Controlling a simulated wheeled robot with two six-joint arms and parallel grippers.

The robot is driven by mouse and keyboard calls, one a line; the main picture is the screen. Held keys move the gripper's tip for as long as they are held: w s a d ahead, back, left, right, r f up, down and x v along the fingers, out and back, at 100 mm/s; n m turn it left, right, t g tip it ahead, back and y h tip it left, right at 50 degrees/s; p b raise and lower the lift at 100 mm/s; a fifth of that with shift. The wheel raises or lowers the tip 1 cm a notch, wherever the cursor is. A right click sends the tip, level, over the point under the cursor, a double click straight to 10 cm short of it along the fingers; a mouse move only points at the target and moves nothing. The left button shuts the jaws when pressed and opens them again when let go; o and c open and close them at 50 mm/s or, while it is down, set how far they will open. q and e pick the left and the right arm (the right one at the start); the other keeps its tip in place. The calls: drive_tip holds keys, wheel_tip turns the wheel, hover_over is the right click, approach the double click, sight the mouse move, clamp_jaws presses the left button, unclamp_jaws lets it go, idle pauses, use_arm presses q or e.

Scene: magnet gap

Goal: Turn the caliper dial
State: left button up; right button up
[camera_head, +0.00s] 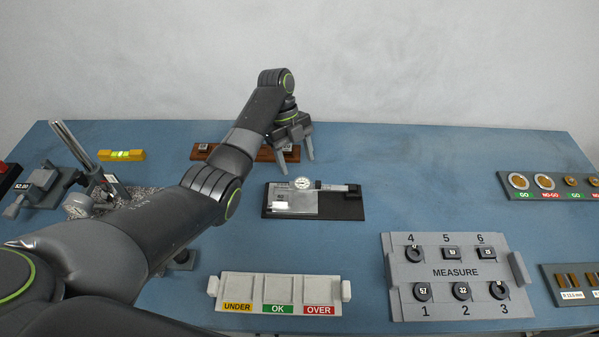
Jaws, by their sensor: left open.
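The caliper (332,187) lies on a dark base plate (350,207) near the middle of the blue table. Its small round white dial (303,183) faces up at the caliper's left part. My left gripper (296,158) is open and empty, with its fingers pointing down. In the picture it is just above and behind the dial, apart from it, in front of a brown wooden strip. My right gripper is not in view.
A grey MEASURE tray (455,271) with several numbered round parts stands front right. An UNDER/OK/OVER sorting tray (279,280) is at the front middle. A wooden strip (265,154), yellow level (121,155) and gauge stand (85,160) are back left.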

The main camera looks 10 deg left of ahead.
use_arm(q)
drive_tip(key=p+v, duration=0.6)
drive_tip(key=v, duration=0.6)
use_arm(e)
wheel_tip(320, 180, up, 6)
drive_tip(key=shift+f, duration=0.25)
use_arm(q)
drive_tip(key=shift+w, duration=0.1)
